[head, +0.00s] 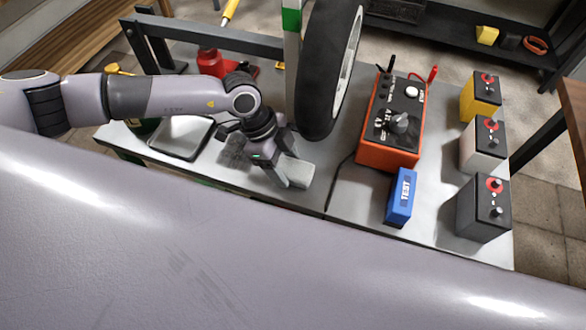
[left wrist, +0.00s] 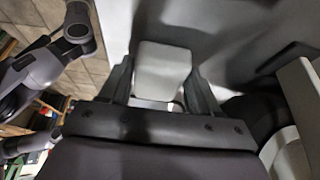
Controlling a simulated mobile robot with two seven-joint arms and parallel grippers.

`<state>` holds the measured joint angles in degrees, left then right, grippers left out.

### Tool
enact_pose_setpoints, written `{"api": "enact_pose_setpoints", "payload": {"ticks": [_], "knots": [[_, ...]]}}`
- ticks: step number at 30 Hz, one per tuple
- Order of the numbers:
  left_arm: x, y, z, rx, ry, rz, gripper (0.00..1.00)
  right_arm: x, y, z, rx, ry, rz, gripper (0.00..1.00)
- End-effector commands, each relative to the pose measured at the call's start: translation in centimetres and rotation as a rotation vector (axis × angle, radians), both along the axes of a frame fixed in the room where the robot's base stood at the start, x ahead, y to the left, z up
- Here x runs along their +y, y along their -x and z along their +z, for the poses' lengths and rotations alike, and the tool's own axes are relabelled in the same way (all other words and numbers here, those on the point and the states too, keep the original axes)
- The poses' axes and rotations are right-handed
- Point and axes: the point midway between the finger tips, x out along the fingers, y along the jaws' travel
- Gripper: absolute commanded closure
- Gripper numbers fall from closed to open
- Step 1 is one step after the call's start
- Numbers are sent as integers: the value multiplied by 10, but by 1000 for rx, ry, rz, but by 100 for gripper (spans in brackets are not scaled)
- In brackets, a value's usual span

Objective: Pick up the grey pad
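The grey pad (head: 297,172) is a light grey block on the bench top near its front edge, left of the blue test box. My left gripper (head: 282,168) reaches down to it from the left, fingers pointing at the bench. In the left wrist view the pad (left wrist: 162,70) lies between the two spread fingertips of my left gripper (left wrist: 160,82). The fingers are close to its sides, and I cannot tell whether they press on it. Part of the pad is hidden behind a finger in the head view. My right gripper is not in view.
A tyre (head: 331,68) stands behind the gripper. An orange meter (head: 388,150), a blue test box (head: 401,198) and three batteries, yellow (head: 480,100), white (head: 482,155) and black (head: 482,222), stand to the right. A shallow tray (head: 180,140) lies left; a red can (head: 210,63) stands behind.

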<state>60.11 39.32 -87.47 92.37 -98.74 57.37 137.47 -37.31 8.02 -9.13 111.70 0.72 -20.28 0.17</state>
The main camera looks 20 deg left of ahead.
Motion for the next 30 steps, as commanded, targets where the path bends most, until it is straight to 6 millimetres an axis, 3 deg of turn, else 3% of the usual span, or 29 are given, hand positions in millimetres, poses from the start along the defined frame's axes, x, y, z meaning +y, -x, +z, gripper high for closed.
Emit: {"api": "enact_pose_setpoints", "payload": {"ticks": [10,15,29,30], "knots": [[0,0,2,0,1,0,67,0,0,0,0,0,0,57],[0,0,13,-3,2,-1,67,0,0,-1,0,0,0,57],[82,-3,11,0,-1,5,67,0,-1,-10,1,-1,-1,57],[81,-4,21,-3,3,-1,67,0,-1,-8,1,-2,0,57]]}}
